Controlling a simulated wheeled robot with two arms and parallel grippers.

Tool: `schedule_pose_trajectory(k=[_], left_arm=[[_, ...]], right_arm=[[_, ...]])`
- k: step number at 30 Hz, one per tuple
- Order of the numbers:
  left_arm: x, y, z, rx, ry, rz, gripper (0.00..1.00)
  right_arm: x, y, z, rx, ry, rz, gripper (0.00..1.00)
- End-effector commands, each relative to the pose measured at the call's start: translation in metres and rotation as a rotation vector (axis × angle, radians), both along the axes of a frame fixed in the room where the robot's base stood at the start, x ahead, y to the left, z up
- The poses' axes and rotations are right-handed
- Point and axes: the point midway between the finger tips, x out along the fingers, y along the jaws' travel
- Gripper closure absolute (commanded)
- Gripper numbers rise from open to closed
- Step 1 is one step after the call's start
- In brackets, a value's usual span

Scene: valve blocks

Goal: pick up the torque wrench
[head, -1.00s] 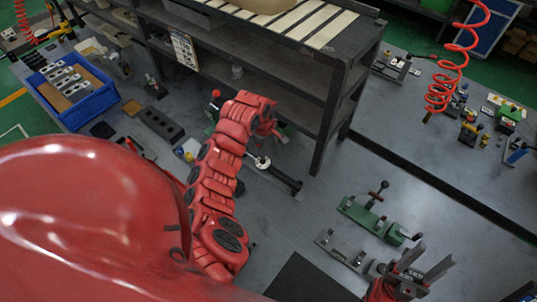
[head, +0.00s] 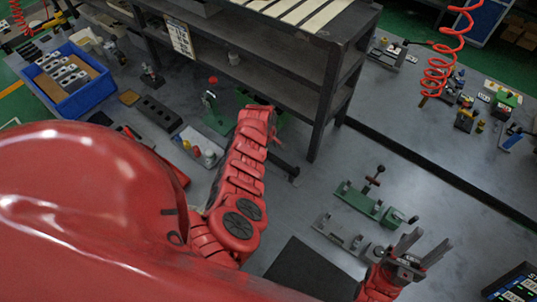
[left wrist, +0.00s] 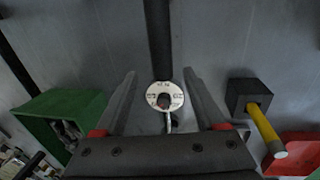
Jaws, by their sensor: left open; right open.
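The torque wrench (left wrist: 159,40) has a dark bar and a round white dial (left wrist: 165,90). In the left wrist view it runs upward from between the fingers of my left gripper (left wrist: 160,72), one finger on each side. The gripper is open and not closed on it; I cannot tell whether it touches. In the head view, only the wrench's dark end (head: 287,170) shows, beside my left arm near the shelf's foot. The dial and my left gripper are hidden there by my arm. My right gripper (head: 422,241) is open and empty at the lower right.
A dark shelf (head: 325,95) stands behind the wrench. A green clamp fixture (head: 365,202) and grey fixture (head: 340,235) lie near my right gripper. A green box (left wrist: 45,115) and a yellow-handled block (left wrist: 250,95) flank my left gripper. A blue bin (head: 88,98) stands far left.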

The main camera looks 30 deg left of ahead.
Motion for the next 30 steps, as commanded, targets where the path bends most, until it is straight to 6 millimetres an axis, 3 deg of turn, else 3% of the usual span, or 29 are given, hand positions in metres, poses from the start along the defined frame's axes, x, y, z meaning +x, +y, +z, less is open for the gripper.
schedule_pose_trajectory(k=[13,23,30], left_arm=[[0.003,0.001,-0.052,0.000,0.002,0.002,0.28],[0.005,0.000,-0.051,0.000,0.002,0.002,0.28],[0.005,0.000,-0.051,0.000,0.003,0.001,0.71]], right_arm=[[0.000,0.000,-0.069,0.000,0.000,0.000,0.50],[0.000,0.000,-0.070,0.000,0.000,0.000,0.50],[0.000,0.000,-0.070,0.000,0.000,0.000,0.50]])
